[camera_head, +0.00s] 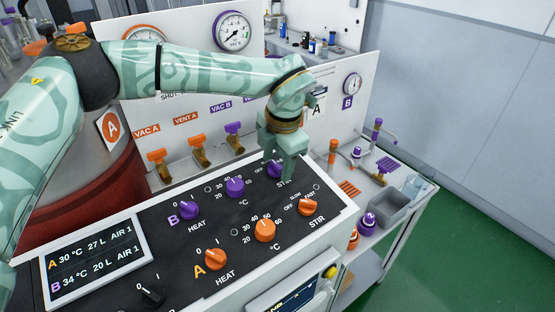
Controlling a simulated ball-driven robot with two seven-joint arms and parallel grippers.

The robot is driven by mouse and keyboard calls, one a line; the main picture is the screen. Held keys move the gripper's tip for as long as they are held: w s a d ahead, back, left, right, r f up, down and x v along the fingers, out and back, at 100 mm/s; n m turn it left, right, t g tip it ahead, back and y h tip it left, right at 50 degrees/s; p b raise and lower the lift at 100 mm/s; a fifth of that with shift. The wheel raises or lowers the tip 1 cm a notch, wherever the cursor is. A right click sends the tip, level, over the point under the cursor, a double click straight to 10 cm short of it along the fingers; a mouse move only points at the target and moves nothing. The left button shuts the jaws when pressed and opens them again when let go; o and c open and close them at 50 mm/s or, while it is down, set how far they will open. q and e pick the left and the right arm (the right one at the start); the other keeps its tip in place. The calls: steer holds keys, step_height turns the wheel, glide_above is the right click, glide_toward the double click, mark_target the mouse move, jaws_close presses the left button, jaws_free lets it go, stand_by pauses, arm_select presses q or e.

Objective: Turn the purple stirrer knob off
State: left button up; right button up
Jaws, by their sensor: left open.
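The purple stirrer knob (272,169) sits at the right end of the upper row on the dark control panel (190,277). It is partly hidden behind my left gripper, so I cannot read its pointer. My left gripper (278,172) is open and reaches down over this knob, with its fingers at the knob. I cannot tell whether they touch it. My right gripper is not in view.
Close by are the purple temperature knob (236,187), purple heat knob (188,210) and orange stirrer knob (309,208). Orange and purple valve handles (198,142) stand behind the panel. A display (92,262) is at left. A grey sink (391,207) lies to the right.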

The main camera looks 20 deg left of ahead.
arm_select(q)
steer(key=c, duration=1)
steer(key=shift+r+n, duration=0.1)
steer(key=shift+n, duration=0.3)
steer(key=n+p, duration=0.1)
steer(key=n, duration=0.1)
steer(key=shift+n, duration=0.3)
steer(key=n, duration=0.3)
steer(key=shift+n, duration=0.4)
steer(key=shift+a+n, duration=0.1)
steer(key=shift+n, duration=0.7)
steer(key=shift+w, duration=0.1)
